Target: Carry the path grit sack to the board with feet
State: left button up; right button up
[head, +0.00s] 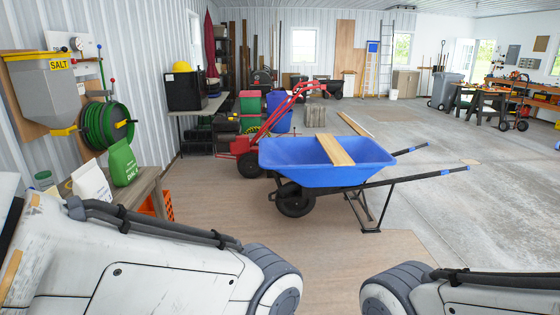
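A white sack (91,183) and a green sack (122,163) stand upright side by side on a wooden bench at the left. The green one has pale print that I cannot read fully, and no label on the white one is readable. I cannot tell which is the path grit sack. A wooden board (335,150) lies across the blue wheelbarrow; no feet show on it. Another board (355,124) is partly hidden behind the wheelbarrow. I cannot tell which is the board with feet. My arms cross the bottom of the view, but neither gripper shows.
A salt hopper (45,90) and a green hose reel (103,125) hang on the left wall above the bench (145,184). The blue wheelbarrow (310,172) stands mid-floor, with a red tiller (255,145) behind it.

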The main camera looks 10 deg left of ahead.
aim_at(338, 155)
jog(key=z, duration=0.1)
jog(key=i, duration=1.95)
jog(key=u, duration=0.7)
jog(key=i, duration=1)
jog(key=u, duration=1.6)
jog(key=i, duration=0.7)
jog(key=u, duration=0.6)
